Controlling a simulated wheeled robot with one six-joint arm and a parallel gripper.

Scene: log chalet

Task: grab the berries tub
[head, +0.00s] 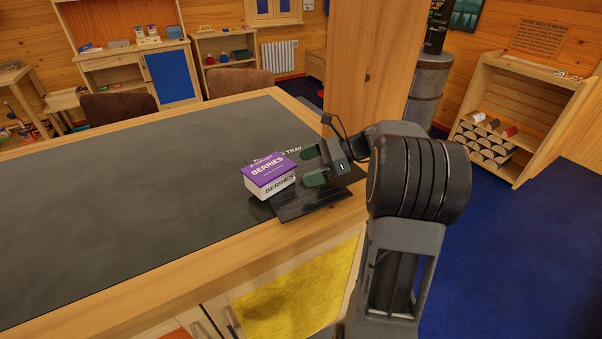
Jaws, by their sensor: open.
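The berries tub (268,176) is a small white box with a purple lid marked BERRIES. It sits at the left part of a dark tray (312,203) near the counter's right end. My gripper (307,166) is just right of the tub, its two green-tipped fingers apart and pointing left toward it. The fingers are open and hold nothing. One finger is farther back and one nearer the front. I cannot tell whether a fingertip touches the tub.
The dark counter top (130,220) with a wooden edge is clear to the left. A wooden post (368,70) rises behind my arm. Two brown chairs (240,82) stand at the counter's far side. A log shelf (520,115) stands at the right on blue floor.

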